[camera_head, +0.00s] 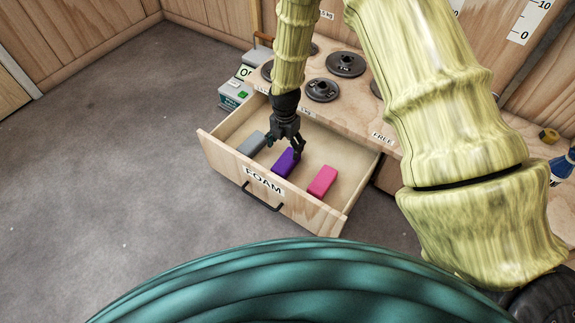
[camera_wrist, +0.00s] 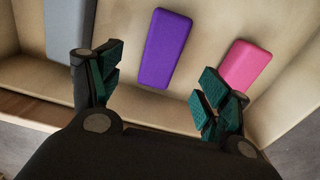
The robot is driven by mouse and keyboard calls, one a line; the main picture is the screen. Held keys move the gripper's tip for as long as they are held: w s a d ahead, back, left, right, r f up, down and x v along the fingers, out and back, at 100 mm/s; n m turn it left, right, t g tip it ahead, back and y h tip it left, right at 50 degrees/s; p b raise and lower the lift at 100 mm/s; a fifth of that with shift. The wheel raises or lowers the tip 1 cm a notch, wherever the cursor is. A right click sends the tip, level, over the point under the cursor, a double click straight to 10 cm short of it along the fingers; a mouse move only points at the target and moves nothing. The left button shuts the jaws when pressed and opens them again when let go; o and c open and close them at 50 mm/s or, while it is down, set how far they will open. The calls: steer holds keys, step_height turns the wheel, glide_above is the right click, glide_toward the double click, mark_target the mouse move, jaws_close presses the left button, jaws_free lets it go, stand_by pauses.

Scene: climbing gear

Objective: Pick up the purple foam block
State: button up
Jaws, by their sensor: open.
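The purple foam block (camera_head: 286,162) lies in the open drawer (camera_head: 228,164) labelled FOAM, between a grey block (camera_head: 252,144) and a pink block (camera_head: 322,182). My gripper (camera_head: 285,150) is over the drawer, just above the purple block, and hides part of it in the head view. In the wrist view the purple block (camera_wrist: 165,48) lies lengthwise ahead of the gap between my open fingers (camera_wrist: 158,85). Nothing is between the fingers. The right finger overlaps the view of the pink block (camera_wrist: 246,68); the left one is near the grey block (camera_wrist: 65,30).
The drawer walls surround the three blocks, with bare floor between them. Above and behind it, black weight discs (camera_head: 322,89) stand on a wooden bench top (camera_head: 345,113). A grey-green box (camera_head: 234,94) sits left of the bench. The grey floor (camera_head: 120,170) on the left is clear.

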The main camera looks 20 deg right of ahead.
mark_target(286, 160)
steer(key=shift+d+f+b, duration=0.1)
steer(key=shift+f+b, duration=2.45)
steer(key=shift+f, duration=2)
steer(key=c, duration=1.1)
